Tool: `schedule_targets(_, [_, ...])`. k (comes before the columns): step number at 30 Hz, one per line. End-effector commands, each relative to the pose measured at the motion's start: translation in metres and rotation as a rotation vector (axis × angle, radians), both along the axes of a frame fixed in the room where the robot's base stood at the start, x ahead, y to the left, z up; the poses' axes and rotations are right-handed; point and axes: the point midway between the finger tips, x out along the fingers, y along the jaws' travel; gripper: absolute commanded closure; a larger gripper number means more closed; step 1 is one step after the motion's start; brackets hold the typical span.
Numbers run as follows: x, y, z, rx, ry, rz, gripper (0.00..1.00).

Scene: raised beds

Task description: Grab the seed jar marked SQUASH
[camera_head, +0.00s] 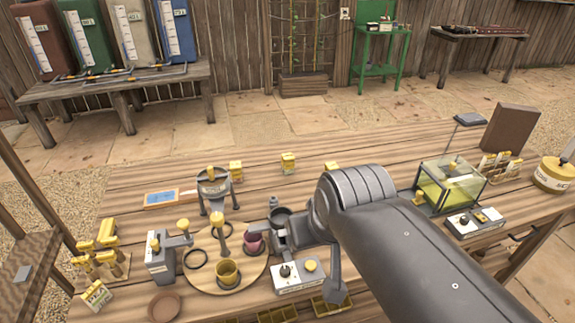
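No label reading SQUASH can be made out in the head view. My gripper (285,233) is low over the table's middle, beside a round wooden board. Its fingers are hard to separate from the dark items there, and no jar shows in it.
A control box (298,276) stands below my gripper. A glass tank (450,184) is right of my arm. Yellow pieces (100,258) crowd the left. The table's back left is fairly clear.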

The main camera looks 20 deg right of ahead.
Motion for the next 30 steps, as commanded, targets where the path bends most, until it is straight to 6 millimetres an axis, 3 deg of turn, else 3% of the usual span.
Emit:
schedule_targets(9, [0.0, 0.0, 0.0, 0.0, 0.0, 0.0, 0.0])
schedule_targets(23, [0.0, 0.0, 0.0, 0.0, 0.0, 0.0, 0.37])
schedule_targets(30, [0.0006, 0.0, 0.0003, 0.0, 0.0, 0.0, 0.37])
